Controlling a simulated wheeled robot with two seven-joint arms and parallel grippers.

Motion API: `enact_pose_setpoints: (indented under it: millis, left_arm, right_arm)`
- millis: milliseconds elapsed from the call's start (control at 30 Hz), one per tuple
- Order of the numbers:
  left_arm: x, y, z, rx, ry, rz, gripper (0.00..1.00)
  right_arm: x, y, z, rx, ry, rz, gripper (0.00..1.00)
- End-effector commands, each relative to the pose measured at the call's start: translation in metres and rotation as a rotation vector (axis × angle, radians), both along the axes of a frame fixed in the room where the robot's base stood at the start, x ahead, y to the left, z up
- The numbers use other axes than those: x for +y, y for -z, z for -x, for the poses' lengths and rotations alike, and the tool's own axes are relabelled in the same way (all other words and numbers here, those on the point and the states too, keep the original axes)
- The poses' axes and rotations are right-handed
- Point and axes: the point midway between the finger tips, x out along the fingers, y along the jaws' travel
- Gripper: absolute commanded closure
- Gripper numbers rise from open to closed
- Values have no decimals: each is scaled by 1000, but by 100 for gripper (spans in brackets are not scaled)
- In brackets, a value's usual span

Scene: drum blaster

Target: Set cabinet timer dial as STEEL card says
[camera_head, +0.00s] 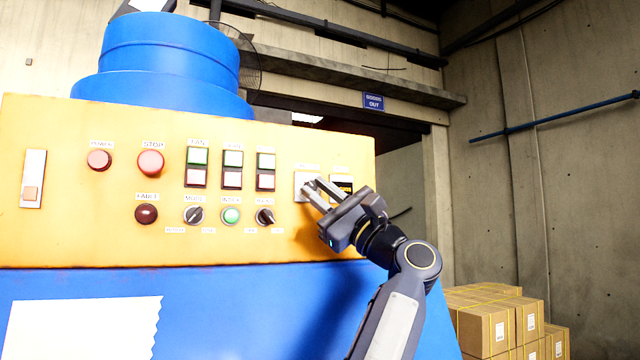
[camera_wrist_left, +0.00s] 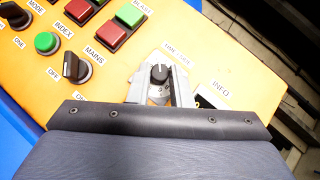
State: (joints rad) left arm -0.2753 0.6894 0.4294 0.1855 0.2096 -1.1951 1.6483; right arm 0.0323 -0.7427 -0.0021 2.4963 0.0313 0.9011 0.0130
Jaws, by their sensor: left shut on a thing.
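The timer dial (camera_wrist_left: 160,73) is a small black knob with a pale pointer line, on a pale plate in the yellow cabinet panel (camera_head: 90,235). My left gripper (camera_head: 312,188) reaches it from the lower right in the head view. In the left wrist view its two fingers (camera_wrist_left: 161,72) are shut on the dial, one on each side. The pointer line points roughly up in that view. The dial's scale is mostly hidden by the fingers and too small to read. No STEEL card can be made out. My right gripper is not in view.
Left of the dial are the MAINS switch (camera_head: 265,216), green INDEX button (camera_head: 231,215), MODE switch (camera_head: 193,215) and red STOP button (camera_head: 151,162). A dark INFO display (camera_head: 342,183) sits close right of the dial. Cardboard boxes (camera_head: 490,325) stand at lower right.

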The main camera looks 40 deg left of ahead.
Motion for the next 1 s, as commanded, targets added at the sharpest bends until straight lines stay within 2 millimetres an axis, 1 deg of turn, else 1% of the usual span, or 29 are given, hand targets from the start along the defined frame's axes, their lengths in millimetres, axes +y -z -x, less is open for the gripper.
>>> enact_pose_setpoints:
  millis: [133,533,567,700,1000]
  left_arm:
    - [0,-1,-1,-15,2,9,100]
    - [0,-1,0,-20,3,10,100]
    - [0,-1,0,-19,2,10,78]
    - [0,-1,0,-19,2,9,60]
    - [-2,1,0,-18,1,9,60]
  right_arm:
    - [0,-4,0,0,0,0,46]
    - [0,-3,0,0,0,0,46]
    - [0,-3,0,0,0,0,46]
    - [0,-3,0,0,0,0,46]
    - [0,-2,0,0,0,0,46]
